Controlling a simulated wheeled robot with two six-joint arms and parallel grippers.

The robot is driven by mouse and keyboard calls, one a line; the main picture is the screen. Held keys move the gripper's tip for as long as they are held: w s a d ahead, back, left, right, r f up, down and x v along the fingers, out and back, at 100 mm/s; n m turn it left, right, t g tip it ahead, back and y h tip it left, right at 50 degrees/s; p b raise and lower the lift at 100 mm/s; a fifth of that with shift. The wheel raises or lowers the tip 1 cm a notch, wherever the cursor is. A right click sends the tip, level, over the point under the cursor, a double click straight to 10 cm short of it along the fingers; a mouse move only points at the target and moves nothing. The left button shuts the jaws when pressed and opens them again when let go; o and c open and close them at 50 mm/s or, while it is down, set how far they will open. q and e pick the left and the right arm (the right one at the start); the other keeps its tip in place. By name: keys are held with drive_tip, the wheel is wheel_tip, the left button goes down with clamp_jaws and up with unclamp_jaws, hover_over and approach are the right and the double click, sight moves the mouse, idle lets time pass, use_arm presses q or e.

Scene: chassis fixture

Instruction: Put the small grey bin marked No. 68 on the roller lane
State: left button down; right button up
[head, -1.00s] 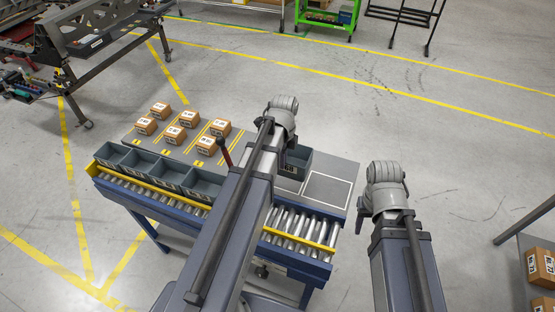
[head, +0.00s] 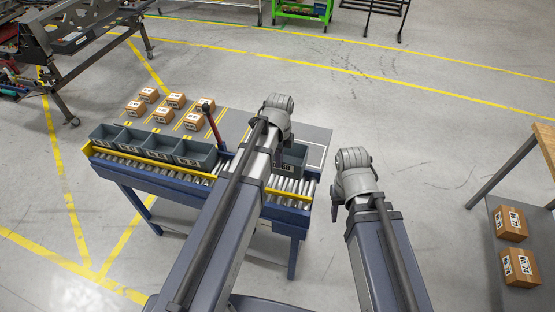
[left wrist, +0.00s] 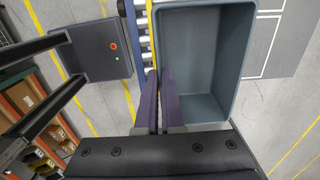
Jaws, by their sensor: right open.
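A small grey bin (head: 292,158) with a white label hangs at my left gripper, partly hidden behind my left arm; the label is too small to read surely. In the left wrist view the bin (left wrist: 205,60) is empty, and my left gripper (left wrist: 159,75) is closed with one finger on each side of its left wall. The roller lane (head: 290,188) runs just in front of the bin; its rollers (left wrist: 145,35) show beside the bin in the left wrist view. The bin's height above the surface is unclear. My right gripper (head: 336,212) is open, empty and right of the lane's end.
Several grey bins (head: 150,145) stand in a row behind the lane's left part. Several cartons (head: 135,108) lie on the grey top behind them. A red post (head: 214,127) rises beside my left arm. Two cartons (head: 510,222) are on a shelf at the right.

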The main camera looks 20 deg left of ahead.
sight(279, 175)
use_arm(q)
drive_tip(key=shift+f+b, duration=3.4)
drive_tip(key=shift+f, duration=0.1)
drive_tip(key=shift+f, duration=0.1)
drive_tip(key=shift+f+b, duration=1.3)
drive_tip(key=shift+b, duration=0.1)
drive_tip(key=c, duration=1)
unclamp_jaws()
drive_tip(key=shift+r, duration=0.1)
wheel_tip(279, 175, up, 8)
drive_tip(key=p, duration=0.8)
